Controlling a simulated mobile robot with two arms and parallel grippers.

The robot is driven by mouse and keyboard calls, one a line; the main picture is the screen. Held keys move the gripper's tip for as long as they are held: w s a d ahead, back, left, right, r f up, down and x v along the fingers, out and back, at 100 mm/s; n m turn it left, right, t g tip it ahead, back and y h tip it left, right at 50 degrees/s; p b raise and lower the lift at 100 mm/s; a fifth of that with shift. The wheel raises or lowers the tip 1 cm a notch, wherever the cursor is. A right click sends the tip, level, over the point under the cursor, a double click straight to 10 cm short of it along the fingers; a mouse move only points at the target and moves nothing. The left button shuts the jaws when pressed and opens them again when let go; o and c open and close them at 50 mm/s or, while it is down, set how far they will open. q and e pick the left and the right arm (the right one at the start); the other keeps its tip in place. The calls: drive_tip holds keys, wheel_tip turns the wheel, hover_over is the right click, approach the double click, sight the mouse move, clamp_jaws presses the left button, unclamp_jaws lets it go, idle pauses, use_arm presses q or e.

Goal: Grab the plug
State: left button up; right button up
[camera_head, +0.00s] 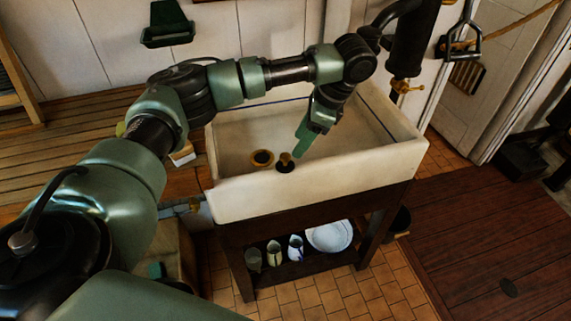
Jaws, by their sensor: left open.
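A plug (285,165), dark with a brass-coloured top, sits on the bottom of the white sink (320,184), near its front wall. A round brass drain (262,158) with a dark centre is just to its left. My left gripper (299,148) reaches down into the sink from above, its green fingers pointing down and left. It is open, with its tips close beside the plug on the right. I cannot tell whether they touch it. My right gripper is not in view.
The sink's raised rim surrounds the plug. A brass tap (405,87) on a dark pipe is at the back right. Jugs (274,252) and a white bowl (330,236) stand on the shelf below. A green wall holder (167,25) hangs at the back left.

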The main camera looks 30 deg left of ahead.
sight(286, 155)
use_arm(q)
drive_tip(key=x, duration=0.2)
drive_tip(key=p+x, duration=0.1)
drive_tip(key=x, duration=0.1)
drive_tip(key=a+x, duration=0.1)
drive_tip(key=x, duration=0.2)
drive_tip(key=shift+s+r+p, duration=0.3)
drive_tip(key=shift+s+p, duration=0.05)
drive_tip(key=shift+s, duration=0.05)
drive_tip(key=shift+f, duration=0.35)
clamp_jaws()
